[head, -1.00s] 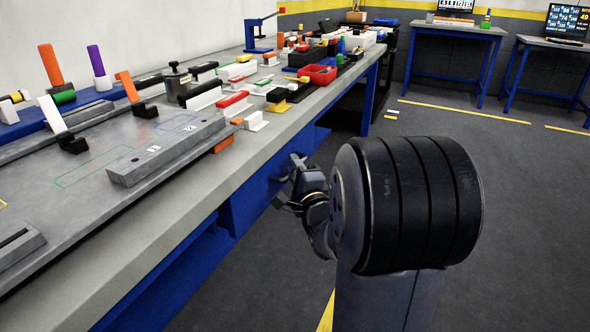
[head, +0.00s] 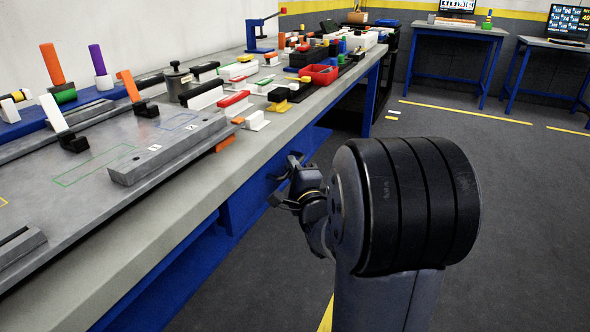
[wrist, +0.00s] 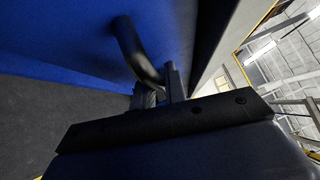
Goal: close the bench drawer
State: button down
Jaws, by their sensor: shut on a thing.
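The blue drawer front (wrist: 65,40) fills the upper left of the wrist view, with a dark curved handle (wrist: 130,48) standing out from it. My gripper (wrist: 160,85) is shut on the lower end of the handle, by the drawer face. In the head view my gripper (head: 284,183) is low beside the blue front of the bench, under the grey worktop edge (head: 225,170). The handle is hard to make out there, and my wrist covers part of the area. How far the drawer stands out cannot be told.
The bench top holds a metal fixture plate (head: 95,165), several coloured parts and a red bin (head: 321,74). The grey floor (head: 500,200) to the right of my arm is clear. Two blue tables (head: 455,50) stand at the back.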

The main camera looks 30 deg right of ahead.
jog(key=c, duration=1.5)
grip_release()
jog(key=shift+o, duration=0.2)
jog(key=s+a+f+p, duration=0.1)
jog(key=s, duration=0.9)
jog(key=shift+s+a+f+p, duration=0.25)
jog(key=shift+s+p, duration=0.1)
jog(key=shift+p, duration=0.05)
jog(key=shift+w, duration=0.1)
jog(key=w, duration=0.3)
jog(key=w+d+b, duration=0.1)
jog(key=w, duration=0.2)
jog(key=w+r, duration=0.1)
jog(key=w, duration=0.3)
jog(key=shift+d+r+b, duration=0.1)
jog(key=shift+d+b, duration=0.05)
jog(key=shift+b, duration=0.25)
jog(key=shift+d+r, duration=0.2)
jog(key=shift+d, duration=0.15)
jog(key=shift+s+a+f+p, duration=0.1)
jog(key=shift+s+f+p, duration=0.1)
jog(key=shift+s, duration=0.55)
jog(key=shift+s+a+f+p, duration=0.1)
jog(key=shift+s+p, duration=0.1)
jog(key=shift+s, duration=0.55)
jog(key=shift+w, duration=0.1)
